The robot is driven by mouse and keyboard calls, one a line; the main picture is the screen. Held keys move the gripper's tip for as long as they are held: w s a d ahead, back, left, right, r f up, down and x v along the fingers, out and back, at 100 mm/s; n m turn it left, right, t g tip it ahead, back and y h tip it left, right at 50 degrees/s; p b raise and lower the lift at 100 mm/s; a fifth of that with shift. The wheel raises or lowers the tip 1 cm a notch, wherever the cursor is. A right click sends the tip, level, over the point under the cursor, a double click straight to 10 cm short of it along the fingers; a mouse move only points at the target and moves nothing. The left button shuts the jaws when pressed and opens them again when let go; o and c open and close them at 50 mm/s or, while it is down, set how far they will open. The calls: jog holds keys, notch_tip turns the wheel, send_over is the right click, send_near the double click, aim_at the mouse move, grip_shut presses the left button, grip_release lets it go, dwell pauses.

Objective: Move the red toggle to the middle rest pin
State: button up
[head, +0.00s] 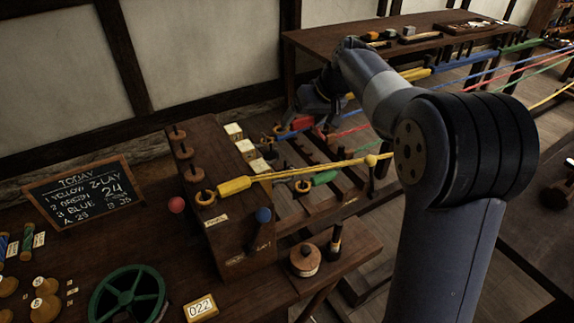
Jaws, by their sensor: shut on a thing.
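The red toggle (302,123) is at the end of a red strand, beyond the wooden block (222,190). My gripper (318,113) is just above and right of it and is shut on it; my dark wrist partly hides the fingertips. Which is the middle rest pin I cannot tell. A blue toggle (286,135) lies just left of the red one.
A yellow toggle (234,186) lies by the nearest pin, its strand running right. A green toggle (324,178) is right of it. A blue-knobbed lever (263,215) stands at the block's front. A chalkboard (85,192) and a green wheel (127,294) are left. Taut strands cross at right.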

jog(key=shift+s+d+f+b, duration=0.25)
jog(key=shift+s+f+b, duration=0.25)
jog(key=shift+f+b, duration=0.3)
jog(key=shift+s+d+f+b, duration=0.25)
jog(key=shift+s+f+b, duration=0.25)
jog(key=shift+f+b, duration=0.3)
jog(key=shift+s+d+f+b, duration=0.25)
jog(key=shift+s+f+b, duration=0.25)
jog(key=shift+f+b, duration=0.25)
jog(key=shift+f, duration=0.35)
jog(key=shift+f+b, duration=0.75)
jog(key=shift+f, duration=0.1)
jog(key=shift+f+b, duration=0.35)
jog(key=shift+f, duration=0.3)
jog(key=c, duration=0.5)
jog(key=shift+w+d, duration=0.1)
jog(key=shift+w, duration=0.25)
